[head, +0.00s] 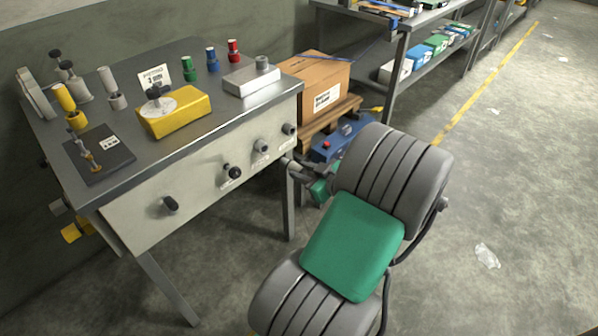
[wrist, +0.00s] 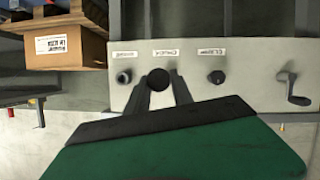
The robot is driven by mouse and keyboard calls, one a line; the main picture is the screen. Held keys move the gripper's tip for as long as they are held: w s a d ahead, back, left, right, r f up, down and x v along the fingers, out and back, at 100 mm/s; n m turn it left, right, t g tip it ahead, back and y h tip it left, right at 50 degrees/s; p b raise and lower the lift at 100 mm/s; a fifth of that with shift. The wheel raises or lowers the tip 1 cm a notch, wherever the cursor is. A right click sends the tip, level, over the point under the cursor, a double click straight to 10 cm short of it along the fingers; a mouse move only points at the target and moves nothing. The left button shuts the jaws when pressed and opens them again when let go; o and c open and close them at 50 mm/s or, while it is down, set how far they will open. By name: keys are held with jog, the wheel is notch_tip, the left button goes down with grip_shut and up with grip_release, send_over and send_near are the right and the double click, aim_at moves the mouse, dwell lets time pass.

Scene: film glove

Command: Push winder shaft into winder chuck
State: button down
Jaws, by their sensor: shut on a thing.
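The workbench's pale front panel (head: 200,185) carries a row of round fittings under small labels that I cannot read. In the wrist view my gripper (wrist: 162,84) is shut on a dark round-ended piece (wrist: 158,79), seemingly the winder shaft, at the second fitting from the left. The fingers reach up to the panel from below. In the head view my gripper (head: 287,163) is beside the panel's right part, near a grey round fitting (head: 261,146), seemingly the winder chuck. The piece hides the fitting behind it, so I cannot tell how deep it sits.
A dark knob (wrist: 217,77) and a crank handle (wrist: 292,90) are to the right on the panel. A cardboard box (head: 318,80) stands on a pallet behind my arm. Bottles, a yellow block (head: 180,118) and other parts stand on the bench top.

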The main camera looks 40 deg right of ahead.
aim_at(295, 169)
jog(key=shift+w+a+b, duration=0.2)
jog(key=shift+w+b, duration=0.25)
jog(key=shift+w, duration=2.55)
jog(key=shift+f+b, duration=0.1)
jog(key=shift+b, duration=0.8)
jog(key=shift+w+b, duration=0.55)
jog(key=shift+w, duration=1.15)
jog(key=c, duration=1)
grip_release()
jog(key=shift+c, duration=0.2)
jog(key=shift+a, duration=0.1)
jog(key=v, duration=0.7)
jog(key=shift+s+r+p, duration=0.25)
jog(key=shift+s+p, duration=0.05)
jog(key=shift+s, duration=0.05)
